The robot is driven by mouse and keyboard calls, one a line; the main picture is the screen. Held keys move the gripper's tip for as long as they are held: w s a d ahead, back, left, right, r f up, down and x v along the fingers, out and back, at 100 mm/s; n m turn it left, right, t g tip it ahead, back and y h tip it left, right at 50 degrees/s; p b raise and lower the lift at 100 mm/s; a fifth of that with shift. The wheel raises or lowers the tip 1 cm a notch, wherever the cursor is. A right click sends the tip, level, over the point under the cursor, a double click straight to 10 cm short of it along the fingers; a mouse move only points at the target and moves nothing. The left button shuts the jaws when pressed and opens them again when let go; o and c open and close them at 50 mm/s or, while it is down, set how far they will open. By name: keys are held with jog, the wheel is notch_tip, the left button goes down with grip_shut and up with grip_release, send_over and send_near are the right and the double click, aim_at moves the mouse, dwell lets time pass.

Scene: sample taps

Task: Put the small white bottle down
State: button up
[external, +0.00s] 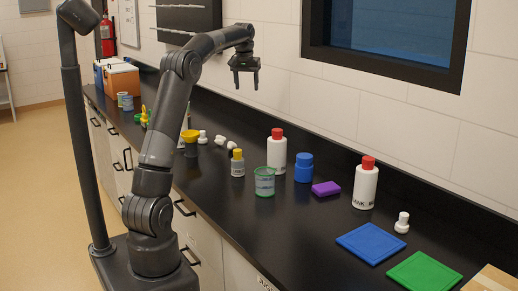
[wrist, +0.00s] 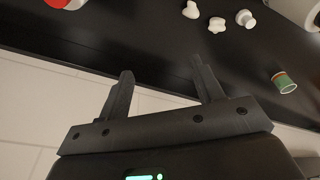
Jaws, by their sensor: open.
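My gripper (external: 246,86) is open and empty, raised well above the back of the counter. Its two fingers also show in the wrist view (wrist: 162,68), with nothing between them. A small white bottle (external: 402,222) stands upright at the right, just behind the blue mat (external: 374,243). Another small white bottle (external: 202,137) stands farther left, beside some white lumps (external: 225,141). I cannot tell which bottle the task names. A small white bottle-like item (wrist: 246,19) lies beyond the fingers in the wrist view.
Two red-capped white bottles (external: 277,152) (external: 366,184), a blue jar (external: 304,168), a purple block (external: 326,188), a green beaker (external: 264,181) and a yellow-topped bottle (external: 237,163) stand on the black counter. A green mat (external: 424,273) lies at the front right. The wall is close behind.

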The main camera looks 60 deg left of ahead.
jog(key=s+d+r+m+t, duration=0.1)
jog(key=s+d, duration=0.3)
jog(key=d, duration=0.4)
jog(key=s+d+r+m, duration=0.1)
jog(key=s+d+m, duration=0.1)
jog(key=s+d, duration=0.35)
jog(key=s+d+m+t, duration=0.1)
jog(key=s+d, duration=0.2)
jog(key=d, duration=0.6)
jog(key=s+d+f+m+t, duration=0.1)
jog(key=s+d+f+m, duration=0.1)
jog(key=s+d+f, duration=0.4)
jog(key=s+d+f+m+t+h, duration=0.1)
jog(key=s+d+f, duration=0.5)
jog(key=s, duration=0.6)
jog(key=shift+s+f+m, duration=0.2)
jog(key=shift+s+m, duration=0.2)
jog(key=shift+m, duration=0.2)
jog(key=shift+c, duration=1.3)
jog(key=shift+w+d, duration=0.1)
jog(key=shift+d, duration=0.05)
